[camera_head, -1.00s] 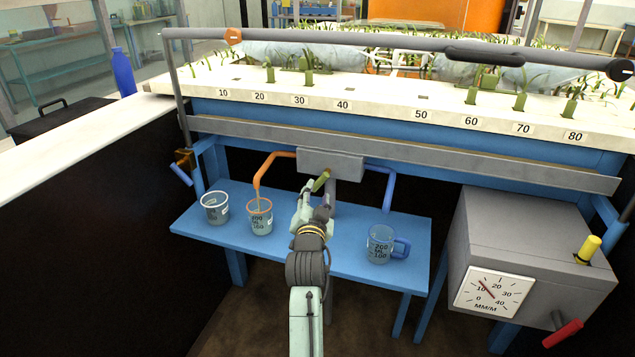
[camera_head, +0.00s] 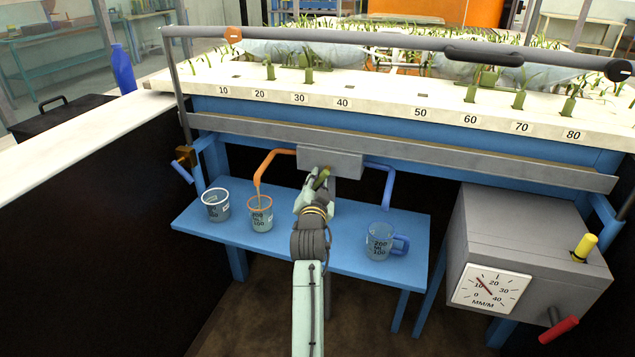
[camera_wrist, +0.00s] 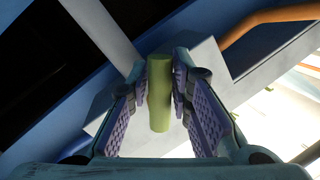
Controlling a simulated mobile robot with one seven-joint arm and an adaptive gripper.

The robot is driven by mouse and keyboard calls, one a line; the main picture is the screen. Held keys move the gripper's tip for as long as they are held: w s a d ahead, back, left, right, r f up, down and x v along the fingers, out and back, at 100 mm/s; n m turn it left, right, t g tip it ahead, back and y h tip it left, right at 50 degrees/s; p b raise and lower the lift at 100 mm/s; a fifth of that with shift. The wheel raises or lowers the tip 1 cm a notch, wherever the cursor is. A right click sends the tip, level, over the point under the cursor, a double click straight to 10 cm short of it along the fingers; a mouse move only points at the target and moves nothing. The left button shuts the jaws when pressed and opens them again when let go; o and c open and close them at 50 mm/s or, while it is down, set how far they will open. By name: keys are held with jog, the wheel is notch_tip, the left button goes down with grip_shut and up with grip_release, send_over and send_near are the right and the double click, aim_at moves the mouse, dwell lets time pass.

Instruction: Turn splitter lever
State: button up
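The splitter lever is a yellow-green rod. In the head view the lever (camera_head: 322,178) sticks out just below the grey splitter box (camera_head: 330,160). In the wrist view the lever (camera_wrist: 159,95) stands centred between the fingers of my gripper (camera_wrist: 160,75), with the grey box behind it. My gripper is open around the lever; narrow gaps show on both sides, though contact at the far tips is unclear. In the head view my gripper (camera_head: 314,186) covers the lever's lower part. An orange spout (camera_head: 266,172) leaves the box on the left, a blue spout (camera_head: 389,185) on the right.
On the blue bench stand a white-rimmed beaker (camera_head: 215,205), an orange-rimmed beaker (camera_head: 260,212) under the orange spout, and a blue-handled jug (camera_head: 380,242) near the blue spout. A grey box with a dial (camera_head: 491,289) stands right. The flume's grey rail (camera_head: 420,148) runs above.

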grip_shut()
jog(key=shift+d+n, duration=0.1)
jog(key=shift+n, duration=0.2)
jog(key=shift+s+d+n+g+p, duration=0.1)
jog(key=shift+d+n+g+p, duration=0.1)
jog(key=shift+n+p, duration=0.35)
jog(key=shift+s+d+n+g+p, duration=0.1)
jog(key=shift+n+g+p, duration=0.1)
jog(key=shift+n+p, duration=0.35)
jog(key=shift+s+d+f+n+g+h+p, duration=0.1)
jog(key=shift+d+n+g+h+p, duration=0.25)
jog(key=shift+n, duration=0.45)
jog(key=shift+d+f+n+g+h+p, duration=0.1)
jog(key=shift+n+p, duration=0.35)
jog(key=shift+n, duration=0.35)
jog(key=shift+o, duration=2.4)
grip_release()
jog(key=shift+s+f, duration=0.1)
